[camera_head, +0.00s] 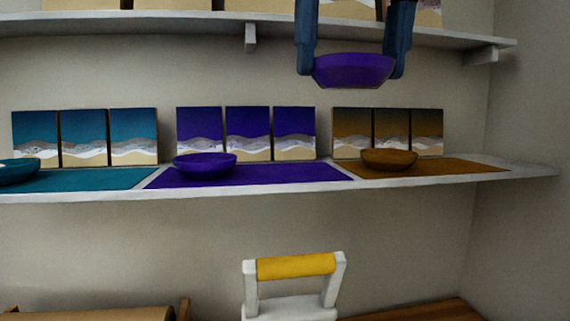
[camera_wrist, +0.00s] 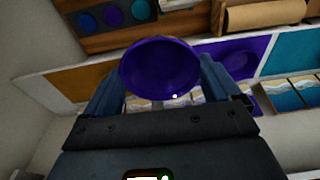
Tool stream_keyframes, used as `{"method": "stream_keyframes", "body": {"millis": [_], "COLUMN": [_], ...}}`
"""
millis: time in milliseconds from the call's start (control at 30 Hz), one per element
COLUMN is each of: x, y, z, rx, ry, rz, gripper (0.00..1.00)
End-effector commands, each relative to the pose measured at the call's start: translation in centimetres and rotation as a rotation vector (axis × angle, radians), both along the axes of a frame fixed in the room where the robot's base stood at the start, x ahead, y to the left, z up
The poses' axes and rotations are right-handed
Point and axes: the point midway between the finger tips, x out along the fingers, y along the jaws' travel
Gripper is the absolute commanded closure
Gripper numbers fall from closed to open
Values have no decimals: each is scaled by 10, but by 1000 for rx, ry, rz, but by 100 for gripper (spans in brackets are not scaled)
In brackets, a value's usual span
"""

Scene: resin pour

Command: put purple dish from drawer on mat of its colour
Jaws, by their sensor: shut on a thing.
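My gripper (camera_head: 352,68) is shut on a purple dish (camera_head: 352,72), one finger on each side of it. The dish is held in the air, above the shelf and in front of the wall, right of the middle of the head view. In the wrist view the same dish (camera_wrist: 160,68) sits between my fingers, its round inside facing the camera. The purple mat (camera_head: 285,176) lies in the middle of the lower shelf. Another purple dish (camera_head: 204,165) stands on its left end; the mat's right part is bare.
The teal mat (camera_head: 105,180) with a teal dish (camera_head: 16,171) is at left. The brown-orange mat (camera_head: 455,167) with an orange dish (camera_head: 388,159) is at right. Painted panels (camera_head: 248,133) stand behind the mats. An upper shelf (camera_head: 200,29) runs above. A yellow-gripped white handle (camera_head: 296,266) is below.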

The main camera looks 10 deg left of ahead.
Motion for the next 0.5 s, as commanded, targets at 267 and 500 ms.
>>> {"method": "stream_keyframes", "body": {"millis": [267, 500], "x": [29, 70], "y": [22, 50], "z": [-20, -50], "rx": [-1, -1], "ry": [3, 2], "rz": [0, -1], "gripper": [43, 43]}}
